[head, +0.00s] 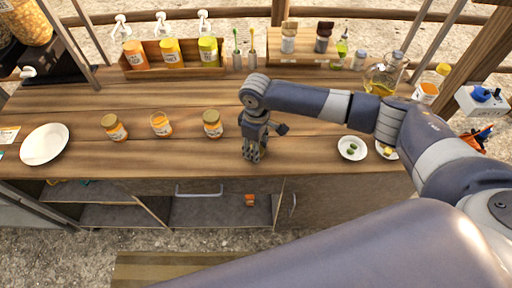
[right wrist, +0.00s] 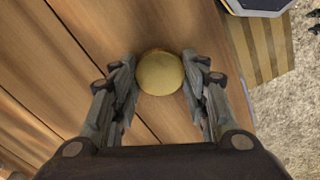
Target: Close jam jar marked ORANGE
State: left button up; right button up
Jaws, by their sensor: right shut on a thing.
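Three jam jars with orange contents stand in a row on the wooden counter: a left jar (head: 115,128) and a right jar (head: 212,124) with gold-brown lids, and a middle jar (head: 161,125) that looks open on top. Their labels are too small to read. My right gripper (head: 254,157) points down near the counter's front edge, right of the jars. In the right wrist view, it is shut on a round gold lid (right wrist: 160,74), held between both fingers over the wood. In the head view, the lid is hidden by the fingers. My left gripper is not in view.
A white plate (head: 45,144) lies at the left. Small bowls, one with green olives (head: 351,148), stand right of my gripper under my arm. A wooden box (head: 172,68) of pump bottles stands at the back. The counter between jars and plate is clear.

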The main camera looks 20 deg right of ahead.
jog(key=shift+r, duration=0.55)
notch_tip(320, 180, up, 2)
jog(key=shift+s+a+r+b, duration=0.1)
jog(key=shift+s+r+b, duration=0.05)
jog(key=shift+b, duration=0.55)
jog(key=s+a+b, duration=0.1)
jog(key=s+a, duration=0.3)
jog(key=s, duration=0.2)
jog(key=s+a+r+b, duration=0.1)
jog(key=s+a, duration=0.2)
jog(key=s, duration=0.4)
jog(key=shift+s+a+r, duration=0.3)
jog(key=shift+a, duration=0.05)
